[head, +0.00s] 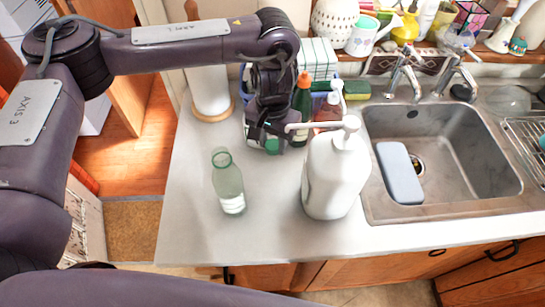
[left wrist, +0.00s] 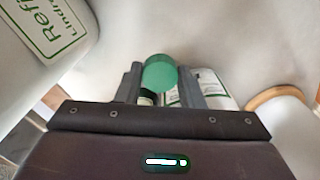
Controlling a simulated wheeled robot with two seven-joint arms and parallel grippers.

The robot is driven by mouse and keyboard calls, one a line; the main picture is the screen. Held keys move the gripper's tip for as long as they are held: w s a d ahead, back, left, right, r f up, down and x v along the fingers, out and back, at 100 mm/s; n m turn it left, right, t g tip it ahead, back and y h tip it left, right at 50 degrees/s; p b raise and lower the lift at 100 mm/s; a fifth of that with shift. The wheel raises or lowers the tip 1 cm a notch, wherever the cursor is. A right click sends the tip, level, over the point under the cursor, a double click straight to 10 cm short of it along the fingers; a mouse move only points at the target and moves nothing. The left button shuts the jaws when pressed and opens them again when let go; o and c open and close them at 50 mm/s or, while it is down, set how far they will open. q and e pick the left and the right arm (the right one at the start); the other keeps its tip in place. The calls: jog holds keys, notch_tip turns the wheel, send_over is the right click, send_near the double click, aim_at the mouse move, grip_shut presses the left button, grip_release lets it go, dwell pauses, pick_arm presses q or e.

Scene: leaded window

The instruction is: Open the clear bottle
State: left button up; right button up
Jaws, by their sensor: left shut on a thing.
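The clear bottle (head: 228,183) is pale green and see-through, with a white label low on its side. It stands on the light counter (head: 190,235), and its neck shows no cap. My left gripper (head: 268,140) is above the counter, behind and to the right of the bottle, apart from it. It is shut on a round green cap (head: 272,146). The cap also shows between the two fingers in the left wrist view (left wrist: 160,72). My right gripper is not in view.
A large white pump bottle (head: 337,175) stands right of the clear bottle. Behind my left gripper are a green bottle with an orange top (head: 302,98) and a paper roll (head: 208,90). The sink (head: 470,165) is at the right. The front left counter is clear.

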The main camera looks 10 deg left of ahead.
aim_at(273, 144)
pick_arm(q)
notch_tip(273, 144, down, 4)
jog(key=shift+r, duration=0.1)
jog(key=shift+f, duration=0.4)
notch_tip(273, 144, down, 2)
jog(key=shift+f+b, duration=0.25)
jog(key=shift+b, duration=0.2)
jog(key=shift+f, duration=0.3)
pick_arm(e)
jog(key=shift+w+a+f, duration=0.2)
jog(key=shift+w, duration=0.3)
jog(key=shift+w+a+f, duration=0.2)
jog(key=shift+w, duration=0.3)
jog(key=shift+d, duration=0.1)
pick_arm(q)
jog(key=o, duration=0.7)
jog(key=shift+f, duration=0.1)
jog(key=o, duration=0.4)
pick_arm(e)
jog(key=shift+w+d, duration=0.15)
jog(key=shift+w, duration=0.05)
